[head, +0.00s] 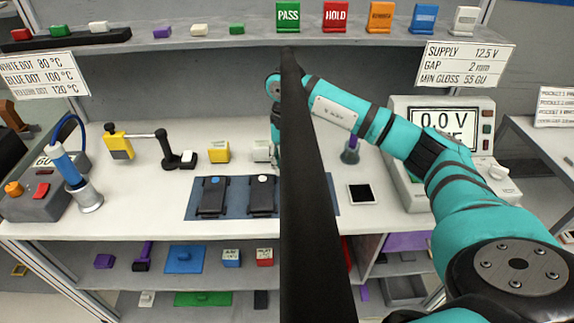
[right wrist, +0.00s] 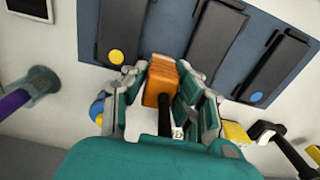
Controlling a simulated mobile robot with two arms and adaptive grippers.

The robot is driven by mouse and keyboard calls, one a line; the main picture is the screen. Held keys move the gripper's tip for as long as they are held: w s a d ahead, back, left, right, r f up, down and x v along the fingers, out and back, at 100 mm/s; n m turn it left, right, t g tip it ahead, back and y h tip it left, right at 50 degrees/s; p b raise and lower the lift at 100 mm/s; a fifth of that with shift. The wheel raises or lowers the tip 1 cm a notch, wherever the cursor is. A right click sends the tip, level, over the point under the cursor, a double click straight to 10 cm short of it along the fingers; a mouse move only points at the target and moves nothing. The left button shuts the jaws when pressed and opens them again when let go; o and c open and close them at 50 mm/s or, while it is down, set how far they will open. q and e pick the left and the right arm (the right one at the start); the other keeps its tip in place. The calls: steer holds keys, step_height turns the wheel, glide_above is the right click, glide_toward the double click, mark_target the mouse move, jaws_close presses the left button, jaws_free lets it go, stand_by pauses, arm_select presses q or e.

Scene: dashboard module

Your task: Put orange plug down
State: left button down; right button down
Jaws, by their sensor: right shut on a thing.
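The orange plug (right wrist: 160,88) is an orange block with a dark rod or cable at its near end. My right gripper (right wrist: 165,92) is shut around its sides in the right wrist view. The plug is over or beside the edge of the blue mat (right wrist: 225,88); I cannot tell whether it touches anything. In the head view my right arm reaches in from the right, but its gripper and the plug are mostly hidden behind a black vertical bar. Black modules (head: 212,197) with coloured dots lie on the mat. My left gripper is not in view.
A yellow block (head: 218,152) and a pale block (head: 262,151) stand behind the mat. A meter (head: 440,125) stands at the right and a dark square pad (head: 361,194) in front of it. A blue-handled tool (head: 65,165) stands at the left. The upper shelf holds coloured signs.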

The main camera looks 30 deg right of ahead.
mark_target(287, 170)
steer(key=shift+w+d+f, duration=0.15)
steer(key=shift+w+d, duration=0.25)
steer(key=shift+w, duration=0.1)
step_height(287, 170, down, 3)
steer(key=shift+s+r+p, duration=0.1)
steer(key=shift+p, duration=0.6)
steer(key=shift+f, duration=0.45)
steer(key=c, duration=1.1)
jaws_free()
steer(key=shift+o, duration=0.2)
